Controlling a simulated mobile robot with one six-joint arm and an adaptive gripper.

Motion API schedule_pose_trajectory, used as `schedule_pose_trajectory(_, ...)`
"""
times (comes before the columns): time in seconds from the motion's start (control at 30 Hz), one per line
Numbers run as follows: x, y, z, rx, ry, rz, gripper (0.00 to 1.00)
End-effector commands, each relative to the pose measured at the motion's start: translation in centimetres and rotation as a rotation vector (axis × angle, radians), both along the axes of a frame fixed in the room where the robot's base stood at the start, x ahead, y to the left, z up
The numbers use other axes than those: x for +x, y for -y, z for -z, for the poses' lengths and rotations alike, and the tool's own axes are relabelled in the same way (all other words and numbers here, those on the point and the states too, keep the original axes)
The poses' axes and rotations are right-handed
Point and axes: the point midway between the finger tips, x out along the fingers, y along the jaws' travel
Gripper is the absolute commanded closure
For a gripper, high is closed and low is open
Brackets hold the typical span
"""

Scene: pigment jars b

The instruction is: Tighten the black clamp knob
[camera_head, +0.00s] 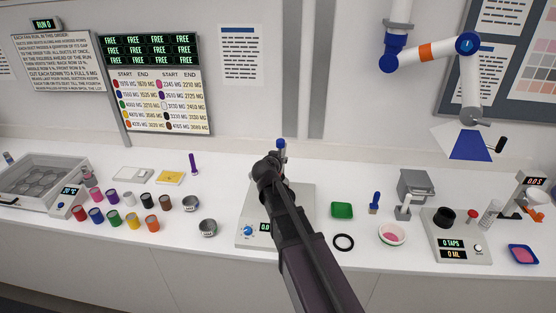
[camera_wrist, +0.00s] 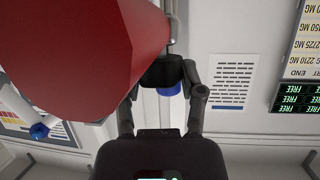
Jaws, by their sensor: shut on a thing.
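The black clamp knob (camera_wrist: 160,74) shows in the wrist view as a dark block between my fingertips, in front of a grey upright post (camera_wrist: 174,22). My gripper (camera_wrist: 162,80) is shut on it, with one finger on each side. A blue part (camera_wrist: 169,92) shows just below the knob. A large red rounded body (camera_wrist: 85,50) fills the upper left of the wrist view, close to the left finger. In the head view my gripper (camera_head: 275,160) is above the balance (camera_head: 303,205), and my arm hides the knob. A blue tip (camera_head: 281,143) shows just beyond the gripper.
A second arm (camera_head: 430,52) hangs at the upper right.

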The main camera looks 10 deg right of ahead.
Motion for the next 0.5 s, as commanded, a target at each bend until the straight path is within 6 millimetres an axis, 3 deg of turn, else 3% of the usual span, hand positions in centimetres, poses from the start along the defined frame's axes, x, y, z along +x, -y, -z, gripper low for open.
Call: schedule_pose_trajectory(0.5,0.41,-0.15,0.03,0.001,0.001,0.379,0.96)
